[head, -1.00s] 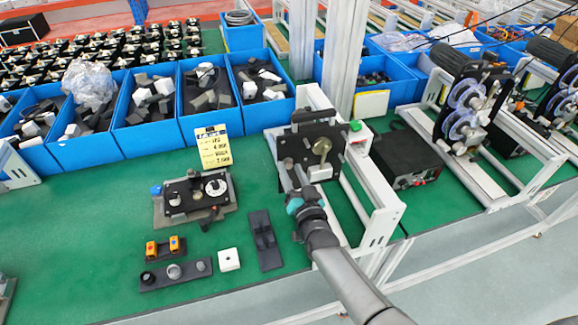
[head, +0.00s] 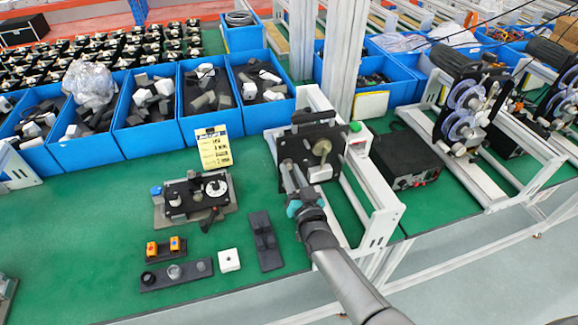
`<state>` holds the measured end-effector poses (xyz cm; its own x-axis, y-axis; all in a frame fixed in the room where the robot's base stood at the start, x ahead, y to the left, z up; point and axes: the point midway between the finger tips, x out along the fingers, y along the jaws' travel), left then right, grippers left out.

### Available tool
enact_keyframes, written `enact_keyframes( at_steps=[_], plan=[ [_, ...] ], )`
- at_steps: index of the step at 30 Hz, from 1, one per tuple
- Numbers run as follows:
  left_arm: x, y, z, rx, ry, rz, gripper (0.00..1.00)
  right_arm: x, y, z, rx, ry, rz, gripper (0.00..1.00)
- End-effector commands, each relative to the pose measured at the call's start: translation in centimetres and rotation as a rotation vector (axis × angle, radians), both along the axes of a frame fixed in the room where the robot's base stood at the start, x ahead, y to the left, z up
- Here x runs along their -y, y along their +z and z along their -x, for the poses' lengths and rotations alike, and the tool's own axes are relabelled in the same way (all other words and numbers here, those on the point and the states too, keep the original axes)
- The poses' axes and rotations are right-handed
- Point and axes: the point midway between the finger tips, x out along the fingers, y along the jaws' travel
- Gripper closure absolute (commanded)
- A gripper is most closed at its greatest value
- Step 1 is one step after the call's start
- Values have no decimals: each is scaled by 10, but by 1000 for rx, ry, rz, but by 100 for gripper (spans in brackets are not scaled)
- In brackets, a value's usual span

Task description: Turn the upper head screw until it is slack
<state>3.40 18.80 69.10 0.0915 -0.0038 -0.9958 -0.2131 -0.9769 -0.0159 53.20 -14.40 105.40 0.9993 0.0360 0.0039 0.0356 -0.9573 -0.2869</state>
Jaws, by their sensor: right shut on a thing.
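The coder head is a black plate (head: 312,143) with a brass-coloured disc (head: 321,148), mounted on a pale metal frame (head: 378,215) right of the middle. My right gripper (head: 289,174) reaches up from the lower right to the left side of this plate. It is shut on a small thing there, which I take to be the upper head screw. The gripper hides most of that screw, so its thread and how far it is turned cannot be seen. My left gripper is not in view.
A small black device (head: 194,197) and a yellow card (head: 213,148) are left of the frame. Blue bins (head: 155,130) line the back. A black box (head: 404,160) sits right of the frame.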

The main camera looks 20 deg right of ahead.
Motion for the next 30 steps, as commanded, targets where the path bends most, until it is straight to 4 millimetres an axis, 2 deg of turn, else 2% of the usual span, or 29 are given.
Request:
enact_keyframes(
  at_steps=[3, 4, 9, 19, 30],
  plan=[
    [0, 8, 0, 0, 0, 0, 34, 0, 2, 0, 6, -3, 209, 100],
    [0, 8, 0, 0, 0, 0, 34, 1, 1, 0, 7, -4, 238, 73],
    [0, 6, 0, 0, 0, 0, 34, 0, 0, 0, 8, -2, 225, 54],
    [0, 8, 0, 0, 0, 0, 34, 0, 0, 4, 7, -2, 223, 52],
    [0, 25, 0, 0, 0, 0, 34, 1, 1, 33, 6, 0, 224, 52]
  ],
)
